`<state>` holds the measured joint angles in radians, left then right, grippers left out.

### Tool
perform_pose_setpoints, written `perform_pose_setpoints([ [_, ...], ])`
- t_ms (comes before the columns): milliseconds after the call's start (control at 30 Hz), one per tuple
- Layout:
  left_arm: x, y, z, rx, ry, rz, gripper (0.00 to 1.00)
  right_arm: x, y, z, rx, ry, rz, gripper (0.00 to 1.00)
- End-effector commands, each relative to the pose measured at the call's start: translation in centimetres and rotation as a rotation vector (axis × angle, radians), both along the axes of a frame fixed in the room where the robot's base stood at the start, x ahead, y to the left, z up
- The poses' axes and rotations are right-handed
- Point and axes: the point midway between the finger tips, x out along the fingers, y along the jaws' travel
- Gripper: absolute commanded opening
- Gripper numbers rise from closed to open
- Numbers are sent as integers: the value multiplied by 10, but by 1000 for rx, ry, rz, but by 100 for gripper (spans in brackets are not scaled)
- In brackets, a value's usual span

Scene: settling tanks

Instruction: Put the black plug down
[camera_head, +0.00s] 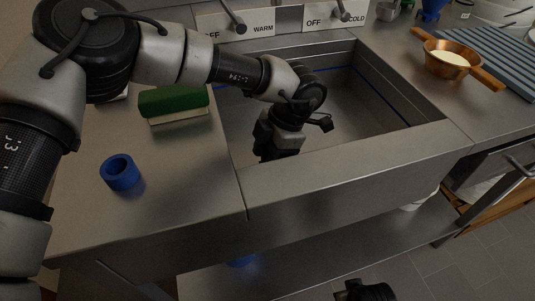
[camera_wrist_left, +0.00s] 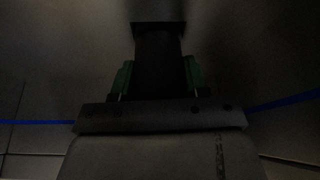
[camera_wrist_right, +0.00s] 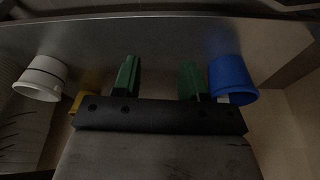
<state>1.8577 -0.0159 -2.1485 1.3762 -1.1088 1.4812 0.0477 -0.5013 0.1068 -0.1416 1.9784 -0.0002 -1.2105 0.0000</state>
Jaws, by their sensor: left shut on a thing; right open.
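My left gripper (camera_head: 270,142) reaches down into the steel sink (camera_head: 345,157), near its front left. In the left wrist view its green fingers (camera_wrist_left: 159,78) are shut on the black plug (camera_wrist_left: 158,48), a dark block between them. The view is very dark, so I cannot tell whether the plug touches the sink floor. In the head view the plug cannot be told apart from the dark gripper. My right gripper (camera_wrist_right: 159,78) is open and empty, low in front of the counter; part of that arm (camera_head: 365,290) shows at the head view's bottom edge.
On the left counter are a green-and-cream sponge (camera_head: 175,102) and a blue ring (camera_head: 121,172). The right wrist view shows a blue container (camera_wrist_right: 231,78) and a white bucket (camera_wrist_right: 42,78).

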Motion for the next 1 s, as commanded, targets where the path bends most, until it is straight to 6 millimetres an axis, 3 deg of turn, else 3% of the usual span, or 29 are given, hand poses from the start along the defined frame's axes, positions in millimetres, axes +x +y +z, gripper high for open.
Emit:
perform_pose_setpoints([
  [267, 0, 0, -3, 0, 0, 0, 22, -6, -1, -1, -3, 19, -1, 43],
  [300, 0, 0, -4, 0, 0, 0, 47, -6, -1, 1, -3, 18, -1, 43],
  [467, 0, 0, -3, 0, 0, 0, 71, -5, -1, 5, -2, 8, 0, 43],
  [867, 0, 0, 2, 1, -1, 1, 71, 0, -2, 1, -5, -1, 2, 43],
  [1000, 5, -9, 25, -2, -4, 1, 71, -1, -2, -9, -7, 6, 5, 43],
])
